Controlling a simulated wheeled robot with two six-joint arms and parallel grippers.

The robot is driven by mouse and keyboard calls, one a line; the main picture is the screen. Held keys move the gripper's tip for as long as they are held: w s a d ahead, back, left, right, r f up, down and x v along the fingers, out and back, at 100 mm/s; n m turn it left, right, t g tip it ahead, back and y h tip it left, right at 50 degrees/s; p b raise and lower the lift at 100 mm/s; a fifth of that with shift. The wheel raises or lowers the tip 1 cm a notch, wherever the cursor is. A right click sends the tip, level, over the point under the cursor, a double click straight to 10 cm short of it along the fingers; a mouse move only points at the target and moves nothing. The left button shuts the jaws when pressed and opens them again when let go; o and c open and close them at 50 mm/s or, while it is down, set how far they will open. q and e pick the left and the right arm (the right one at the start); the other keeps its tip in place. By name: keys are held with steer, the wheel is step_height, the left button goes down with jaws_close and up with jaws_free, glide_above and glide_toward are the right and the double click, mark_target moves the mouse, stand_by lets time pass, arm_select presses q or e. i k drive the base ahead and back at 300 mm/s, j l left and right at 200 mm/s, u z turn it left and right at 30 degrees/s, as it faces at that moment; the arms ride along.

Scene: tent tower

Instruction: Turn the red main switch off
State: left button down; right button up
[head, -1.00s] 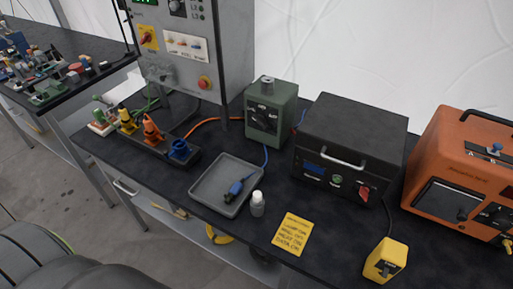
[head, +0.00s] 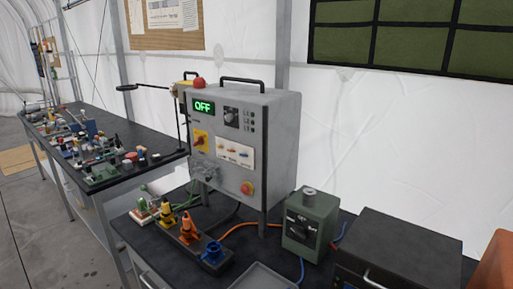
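A grey control cabinet (head: 263,150) stands on the dark bench. Its red rotary switch (head: 200,141) sits on a yellow plate at the left of the front panel; the handle's exact angle is too small to read. A green lit display (head: 204,106) above it reads "OFF". Neither of my grippers is in view.
A green box with a dial (head: 309,226) stands right of the cabinet, and a black box (head: 398,250) further right. A row of coloured plugs (head: 184,229) lies in front of the cabinet. A cluttered second table (head: 98,150) is at left.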

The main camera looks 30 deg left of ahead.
mark_target(200, 140)
steer(key=u, duration=1.5)
steer(key=i+j+z, duration=0.35)
steer(key=j, duration=0.25)
steer(key=i+j+z, duration=0.15)
steer(key=j, duration=0.2)
steer(key=i+j+z, duration=0.2)
steer(key=j, duration=0.15)
